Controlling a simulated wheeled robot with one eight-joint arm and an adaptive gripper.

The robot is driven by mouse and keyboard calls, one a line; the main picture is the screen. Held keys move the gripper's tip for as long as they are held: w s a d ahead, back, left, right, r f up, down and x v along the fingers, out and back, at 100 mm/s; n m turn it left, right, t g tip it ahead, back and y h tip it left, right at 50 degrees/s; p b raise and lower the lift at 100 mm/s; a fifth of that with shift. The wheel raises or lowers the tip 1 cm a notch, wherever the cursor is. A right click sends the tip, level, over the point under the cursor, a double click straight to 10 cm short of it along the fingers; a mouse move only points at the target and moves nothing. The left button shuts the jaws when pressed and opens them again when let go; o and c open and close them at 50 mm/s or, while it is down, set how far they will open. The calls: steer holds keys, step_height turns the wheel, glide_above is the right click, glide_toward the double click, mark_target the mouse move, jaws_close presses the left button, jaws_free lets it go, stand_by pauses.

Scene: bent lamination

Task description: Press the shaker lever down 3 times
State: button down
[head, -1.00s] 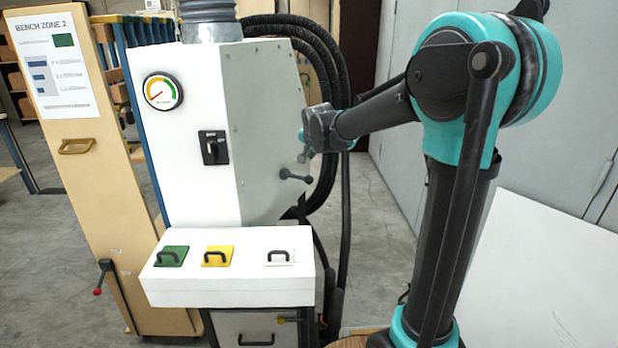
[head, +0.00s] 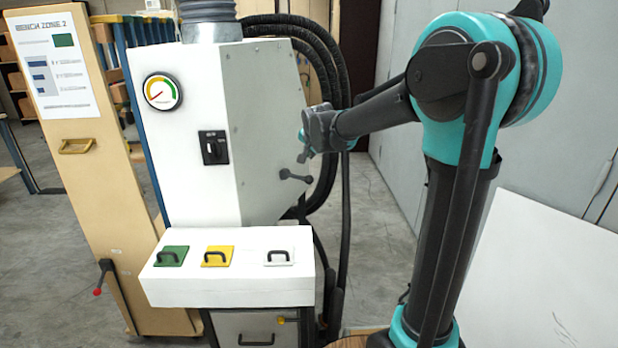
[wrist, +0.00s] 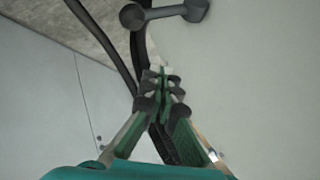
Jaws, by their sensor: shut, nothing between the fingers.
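A dark lever (head: 294,177) with round ends sticks out from the grey side panel of the white machine (head: 190,130). It also shows at the top of the wrist view (wrist: 165,12), lying nearly level there. My gripper (head: 304,146) is just above this lever in the head view, beside the side panel. In the wrist view its fingers (wrist: 161,80) are closed together and empty, with a visible gap between the fingertips and the lever. Whether this is the shaker lever is not labelled.
A white shelf with green (head: 171,256), yellow (head: 217,256) and white (head: 279,257) handled plates juts from the machine's front. Black hoses (head: 325,90) run behind it. A lever with a red knob (head: 98,291) is on the wooden cabinet at left. A white board (head: 540,270) stands at right.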

mark_target(310, 178)
step_height(310, 178, up, 4)
steer(key=shift+f, duration=0.1)
stand_by(0.4)
steer(key=shift+f, duration=4.4)
steer(key=shift+f, duration=0.4)
steer(key=shift+f, duration=2)
stand_by(0.5)
